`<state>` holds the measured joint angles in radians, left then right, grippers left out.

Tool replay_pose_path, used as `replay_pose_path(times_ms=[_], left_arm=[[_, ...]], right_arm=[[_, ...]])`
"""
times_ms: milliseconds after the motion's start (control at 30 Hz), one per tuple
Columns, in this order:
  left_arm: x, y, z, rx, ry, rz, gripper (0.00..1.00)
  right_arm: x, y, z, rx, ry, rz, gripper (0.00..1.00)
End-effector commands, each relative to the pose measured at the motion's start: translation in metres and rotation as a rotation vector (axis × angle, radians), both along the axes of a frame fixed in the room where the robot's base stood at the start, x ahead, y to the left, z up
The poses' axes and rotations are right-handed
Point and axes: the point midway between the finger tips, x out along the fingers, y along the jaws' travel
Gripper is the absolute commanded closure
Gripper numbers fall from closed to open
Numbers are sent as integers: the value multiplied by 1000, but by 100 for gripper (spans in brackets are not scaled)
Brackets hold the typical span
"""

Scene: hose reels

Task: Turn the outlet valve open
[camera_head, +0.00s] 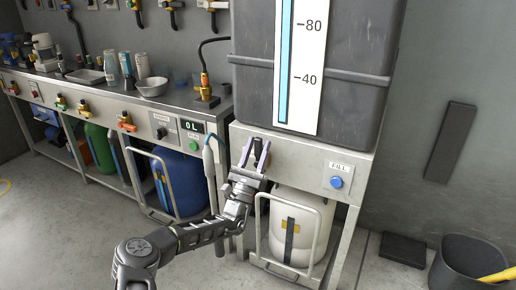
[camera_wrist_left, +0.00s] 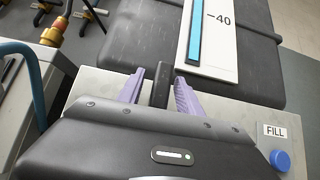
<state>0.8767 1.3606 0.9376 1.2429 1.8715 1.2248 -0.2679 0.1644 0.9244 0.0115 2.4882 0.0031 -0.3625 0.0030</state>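A dark upright lever (camera_wrist_left: 160,86), which looks like the outlet valve's handle, stands at the front of the metal stand below the big grey tank (camera_head: 350,105). My left gripper (camera_head: 255,154) is at this lever, with one purple finger on each side. In the left wrist view the gripper (camera_wrist_left: 160,92) is open, and a narrow gap shows between the lever and each finger. The valve body below the lever is hidden by the gripper. My right gripper is in neither view.
A blue FILL button (camera_head: 336,182) is on the stand's front, right of the gripper. A white container (camera_head: 300,226) stands underneath, behind a metal frame. A counter (camera_head: 100,95) with several valves, cups and a bowl runs left. A grey bin (camera_head: 462,262) stands at right.

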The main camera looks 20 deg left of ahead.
Motion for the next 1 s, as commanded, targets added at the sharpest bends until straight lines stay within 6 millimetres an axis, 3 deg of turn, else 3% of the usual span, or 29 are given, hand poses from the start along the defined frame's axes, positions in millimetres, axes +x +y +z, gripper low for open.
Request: replay_pose_path(times_ms=[367, 800, 1000], left_arm=[[-4, 0, -3, 1, 1, 0, 56], [-48, 3, -48, 0, 2, 0, 56], [-56, 2, -55, 1, 0, 1, 56]], right_arm=[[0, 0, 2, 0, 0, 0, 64], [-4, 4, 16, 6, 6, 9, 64], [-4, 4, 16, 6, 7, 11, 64]])
